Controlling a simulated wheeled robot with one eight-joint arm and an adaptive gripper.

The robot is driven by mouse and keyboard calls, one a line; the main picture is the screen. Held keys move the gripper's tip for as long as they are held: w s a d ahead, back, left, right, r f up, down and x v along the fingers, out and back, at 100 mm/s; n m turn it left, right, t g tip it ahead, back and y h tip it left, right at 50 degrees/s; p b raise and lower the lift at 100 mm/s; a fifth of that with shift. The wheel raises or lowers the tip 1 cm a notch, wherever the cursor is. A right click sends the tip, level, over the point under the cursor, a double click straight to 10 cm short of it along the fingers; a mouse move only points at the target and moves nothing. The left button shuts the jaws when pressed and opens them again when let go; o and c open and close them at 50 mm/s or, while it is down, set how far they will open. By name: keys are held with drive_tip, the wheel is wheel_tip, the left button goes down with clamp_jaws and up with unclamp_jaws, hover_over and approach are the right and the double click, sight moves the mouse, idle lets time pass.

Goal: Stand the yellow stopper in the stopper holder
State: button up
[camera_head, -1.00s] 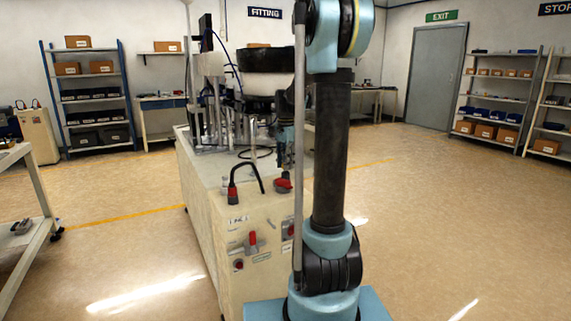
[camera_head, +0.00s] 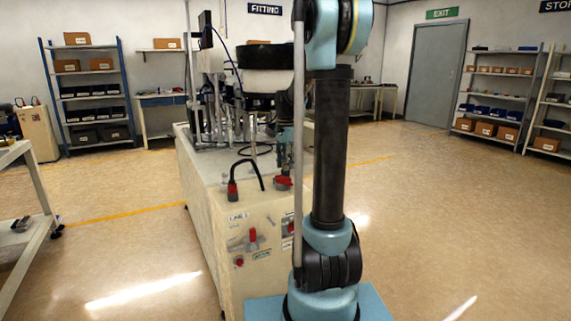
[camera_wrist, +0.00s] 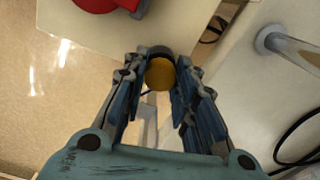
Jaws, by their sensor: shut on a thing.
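In the wrist view, my gripper (camera_wrist: 162,84) is closed around the yellow stopper (camera_wrist: 160,75), whose round yellow face shows between the fingertips. A dark grey rounded edge shows just beyond the yellow face; I cannot tell whether it is part of the stopper or something behind it. In the head view, my gripper (camera_head: 286,150) hangs above the cream machine top, partly hidden by my own arm. The stopper cannot be made out there. I cannot identify the stopper holder in either view.
A cream machine cabinet (camera_head: 205,190) carries a black bowl (camera_head: 268,57), a black bent handle (camera_head: 246,172) and a red knob (camera_head: 282,182). A red round part (camera_wrist: 95,3) shows at the wrist view's top left. A pale rod (camera_wrist: 290,46) and black cable (camera_wrist: 295,135) lie right.

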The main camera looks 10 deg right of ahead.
drive_tip(key=shift+f, duration=0.15)
drive_tip(key=o, duration=1.2)
drive_tip(key=shift+c, duration=0.2)
drive_tip(key=shift+r, duration=3.6)
drive_tip(key=shift+r, duration=0.15)
drive_tip(key=shift+r, duration=1.85)
